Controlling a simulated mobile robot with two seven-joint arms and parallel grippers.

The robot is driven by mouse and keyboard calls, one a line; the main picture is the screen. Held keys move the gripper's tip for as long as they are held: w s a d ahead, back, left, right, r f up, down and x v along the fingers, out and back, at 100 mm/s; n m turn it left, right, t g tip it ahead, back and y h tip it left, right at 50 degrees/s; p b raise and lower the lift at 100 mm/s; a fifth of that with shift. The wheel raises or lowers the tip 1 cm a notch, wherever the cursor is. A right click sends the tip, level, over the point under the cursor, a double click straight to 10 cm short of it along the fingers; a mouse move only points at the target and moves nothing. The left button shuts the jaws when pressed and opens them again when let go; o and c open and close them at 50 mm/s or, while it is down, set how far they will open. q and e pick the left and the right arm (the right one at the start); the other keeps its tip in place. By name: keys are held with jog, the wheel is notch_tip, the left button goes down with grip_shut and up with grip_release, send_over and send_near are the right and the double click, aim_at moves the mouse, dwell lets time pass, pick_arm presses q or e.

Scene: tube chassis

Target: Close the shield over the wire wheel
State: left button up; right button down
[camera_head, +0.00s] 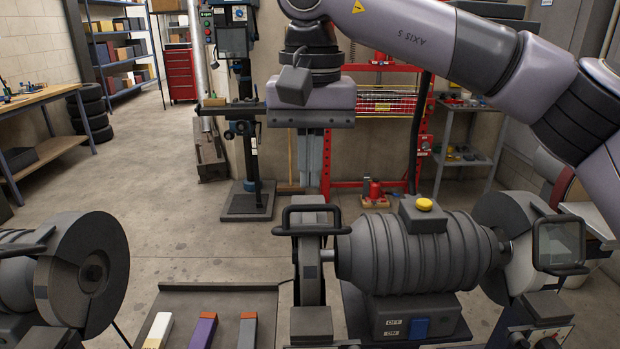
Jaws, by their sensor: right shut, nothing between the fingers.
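A grey double-ended grinder (420,250) stands in front, with a wheel housing at each end. At its left end a dark frame-like shield (312,209) sits over the narrow wheel housing (310,262), seen nearly edge-on. At its right end a shield (558,244) with a clear pane stands upright beside a pale wheel (522,268). I cannot tell for sure which is the wire wheel. My right gripper (309,180) is shut and empty. It points down, and its fingertips show just above the left shield in the picture, apart from it. My left gripper is out of view.
Another grinding machine (92,272) is at the lower left. A dark tray (220,300) with several coloured bars lies between. A drill press (245,130), a red press frame (385,135) and a shelf (470,150) stand behind. Open floor (165,195) lies to the left.

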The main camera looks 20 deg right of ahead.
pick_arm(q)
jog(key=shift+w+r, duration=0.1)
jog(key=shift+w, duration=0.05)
pick_arm(e)
jog(key=shift+s+a+f, duration=0.15)
jog(key=shift+s+f, duration=0.35)
jog(key=shift+f, duration=0.05)
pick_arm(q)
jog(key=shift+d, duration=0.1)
pick_arm(e)
jog(key=shift+a, duration=0.1)
jog(key=shift+s+f+t, duration=0.1)
jog(key=shift+t, duration=0.3)
jog(key=shift+s+b, duration=0.2)
jog(key=shift+b, duration=0.1)
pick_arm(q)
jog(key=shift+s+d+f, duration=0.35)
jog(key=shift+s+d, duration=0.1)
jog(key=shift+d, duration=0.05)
pick_arm(e)
jog(key=shift+f+t+h, duration=0.1)
jog(key=shift+t+h, duration=0.2)
jog(key=shift+t, duration=0.1)
